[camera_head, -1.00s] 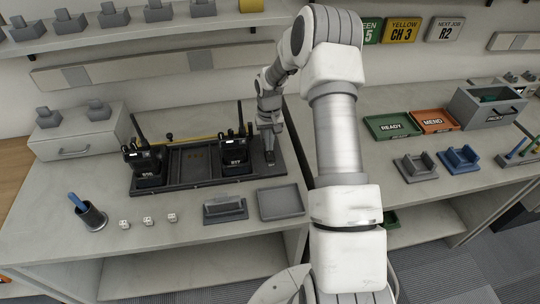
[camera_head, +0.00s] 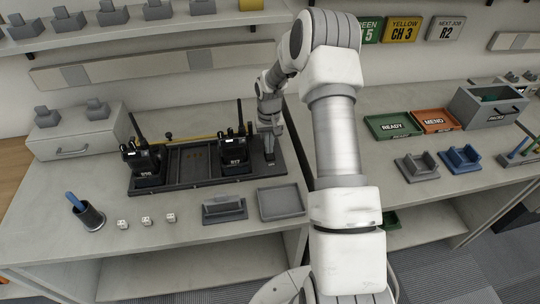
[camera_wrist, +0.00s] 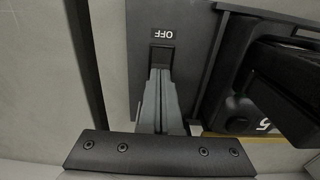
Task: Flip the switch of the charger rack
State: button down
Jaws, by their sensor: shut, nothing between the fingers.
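The charger rack (camera_head: 203,186) is a long dark tray on the left bench, holding two black radios, one (camera_head: 146,165) at its left end and one (camera_head: 236,157) right of its middle. My gripper (camera_head: 269,158) is over the rack's right end, pointing down. In the wrist view my gripper (camera_wrist: 160,74) is shut and empty, its tips at the small dark switch (camera_wrist: 161,56) beside an OFF label (camera_wrist: 162,34). The fingers hide part of the switch, so I cannot tell its position or whether they touch it.
A radio (camera_wrist: 285,95) stands close beside my fingers in the wrist view. An empty grey tray (camera_head: 281,203) and a grey cradle (camera_head: 225,208) lie in front of the rack. A dark cup (camera_head: 91,216) and small white cubes (camera_head: 147,221) are at the left front.

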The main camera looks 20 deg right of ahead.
jog(key=shift+r+p, duration=1.85)
jog(key=shift+r, duration=1.55)
jog(key=s+a+r+t, duration=0.15)
jog(key=s+r, duration=0.25)
jog(key=r, duration=0.4)
jog(key=s+a+r+n+h, duration=0.1)
jog(key=s+a+r, duration=0.2)
jog(key=r, duration=0.4)
jog(key=s+a+r+t, duration=0.15)
jog(key=s+r, duration=0.25)
jog(key=r, duration=0.4)
jog(key=s+a+r+t, duration=0.1)
jog(key=s+a+r, duration=0.1)
jog(key=s, duration=0.8)
jog(key=s+a+r+n+t+y, duration=0.1)
jog(key=s+a+r, duration=0.2)
jog(key=s, duration=0.7)
jog(key=shift+s+a+r+t, duration=0.15)
jog(key=shift+r+t, duration=0.15)
jog(key=shift+r, duration=0.45)
